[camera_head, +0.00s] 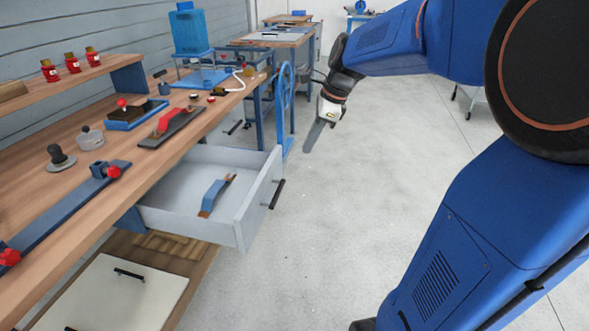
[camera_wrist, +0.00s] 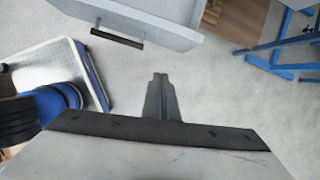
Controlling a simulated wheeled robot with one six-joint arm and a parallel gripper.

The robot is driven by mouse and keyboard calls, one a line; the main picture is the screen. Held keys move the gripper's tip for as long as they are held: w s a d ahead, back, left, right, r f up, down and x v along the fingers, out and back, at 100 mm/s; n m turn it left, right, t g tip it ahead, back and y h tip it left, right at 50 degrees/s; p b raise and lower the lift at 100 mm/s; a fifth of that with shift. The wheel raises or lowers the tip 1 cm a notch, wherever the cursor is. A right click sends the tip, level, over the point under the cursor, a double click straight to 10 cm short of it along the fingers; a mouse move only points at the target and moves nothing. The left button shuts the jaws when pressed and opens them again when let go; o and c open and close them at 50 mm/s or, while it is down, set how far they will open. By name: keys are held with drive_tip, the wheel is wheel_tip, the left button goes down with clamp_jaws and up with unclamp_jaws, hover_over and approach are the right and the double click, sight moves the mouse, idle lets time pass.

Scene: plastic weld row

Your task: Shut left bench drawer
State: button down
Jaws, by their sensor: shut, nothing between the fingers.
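The left bench drawer (camera_head: 244,215) is a light grey box pulled well out from under the wooden bench. Its front panel carries a dark bar handle (camera_head: 277,194). A blue tool with brown ends (camera_head: 214,194) lies inside the drawer. In the wrist view the drawer front (camera_wrist: 160,18) and its handle (camera_wrist: 117,38) show at the top. My gripper (camera_head: 316,136) is shut and empty, in the air to the right of and beyond the drawer front, apart from it. In the wrist view its fingers (camera_wrist: 160,98) point toward the drawer side.
The wooden bench top (camera_head: 130,170) holds a red-handled tool (camera_head: 172,125), a blue tray and several small items. A white panel with a black handle (camera_head: 110,295) is low at the left. Blue bench legs (camera_wrist: 285,55) stand nearby. The floor (camera_head: 330,240) right of the drawer is clear.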

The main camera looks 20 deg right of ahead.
drive_tip(key=w+a+f+m, duration=0.2)
drive_tip(key=w+a+f, duration=0.3)
drive_tip(key=f, duration=0.4)
drive_tip(key=shift+w+f, duration=0.2)
drive_tip(key=shift+w, duration=0.15)
idle(0.5)
drive_tip(key=w+a, duration=0.5)
drive_tip(key=a, duration=0.2)
drive_tip(key=w+a, duration=0.5)
drive_tip(key=a, duration=0.2)
drive_tip(key=w+a, duration=0.6)
drive_tip(key=a, duration=0.1)
drive_tip(key=shift+a, duration=0.3)
drive_tip(key=shift+w+a+r, duration=0.1)
drive_tip(key=shift+w+a, duration=0.35)
drive_tip(key=shift+a, duration=0.05)
drive_tip(key=shift+a+r, duration=0.1)
